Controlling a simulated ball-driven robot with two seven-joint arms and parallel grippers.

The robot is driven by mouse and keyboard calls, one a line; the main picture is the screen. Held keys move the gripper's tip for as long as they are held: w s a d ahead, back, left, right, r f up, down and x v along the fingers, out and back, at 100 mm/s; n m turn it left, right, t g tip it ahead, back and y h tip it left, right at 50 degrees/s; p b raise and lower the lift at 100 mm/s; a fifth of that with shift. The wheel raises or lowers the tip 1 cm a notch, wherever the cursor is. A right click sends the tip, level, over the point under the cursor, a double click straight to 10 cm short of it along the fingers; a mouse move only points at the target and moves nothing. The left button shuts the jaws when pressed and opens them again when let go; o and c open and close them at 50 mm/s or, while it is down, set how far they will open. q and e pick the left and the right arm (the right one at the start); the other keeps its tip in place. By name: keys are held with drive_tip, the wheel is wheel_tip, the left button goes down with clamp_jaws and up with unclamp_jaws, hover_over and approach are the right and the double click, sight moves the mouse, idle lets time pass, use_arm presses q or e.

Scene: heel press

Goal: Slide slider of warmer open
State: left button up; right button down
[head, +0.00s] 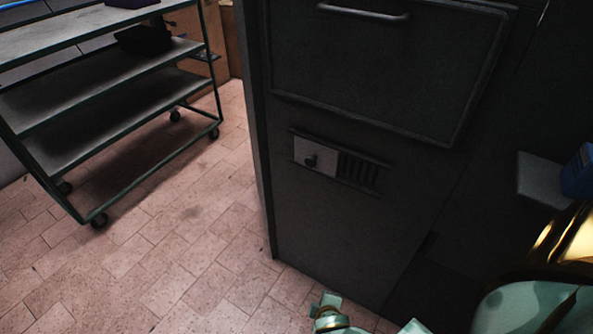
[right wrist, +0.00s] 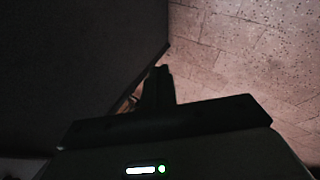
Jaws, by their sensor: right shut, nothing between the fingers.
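The warmer (head: 305,215) is a tall dark cabinet in the middle of the head view. Low on its front is the slider (head: 327,162), a pale plate with a small dark knob. It sits at the left end of a recessed frame, and dark vent slots (head: 362,172) show to its right. My right gripper (right wrist: 160,72) is shut and empty in the right wrist view, in front of a dark surface and the tiled floor. It does not touch the slider in any view. My left gripper is not in view.
A dark door panel with a bar handle (head: 362,14) is above the slider. A green-framed shelf cart (head: 110,105) on casters stands at the left. Tiled floor (head: 180,240) lies clear between cart and cabinet. A grey ledge (head: 537,178) with a blue box (head: 579,172) is at the right.

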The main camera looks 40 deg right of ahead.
sight(302, 147)
drive_tip(key=w+d+r+t+h+b, duration=0.1)
drive_tip(key=w+r+t+h, duration=0.15)
drive_tip(key=w+r, duration=0.55)
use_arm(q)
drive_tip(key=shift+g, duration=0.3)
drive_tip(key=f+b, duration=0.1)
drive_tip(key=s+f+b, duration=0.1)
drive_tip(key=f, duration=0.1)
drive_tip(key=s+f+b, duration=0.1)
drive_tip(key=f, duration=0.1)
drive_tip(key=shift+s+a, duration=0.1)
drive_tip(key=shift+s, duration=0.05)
use_arm(e)
drive_tip(key=w+r+m+t+h, duration=0.1)
drive_tip(key=w+r+t+h, duration=0.1)
drive_tip(key=w+r, duration=0.2)
drive_tip(key=w+r+t+h, duration=0.2)
drive_tip(key=w+r, duration=0.2)
drive_tip(key=r, duration=0.7)
drive_tip(key=w+d+r+m+t+h, duration=0.1)
drive_tip(key=w+r+t+h, duration=0.1)
drive_tip(key=w+r, duration=0.3)
wheel_tip(302, 147, up, 3)
drive_tip(key=shift+f+m, duration=0.15)
drive_tip(key=shift+m, duration=0.15)
drive_tip(key=shift+w+d+t, duration=0.1)
drive_tip(key=shift+d+t, duration=0.05)
drive_tip(key=shift+t, duration=0.1)
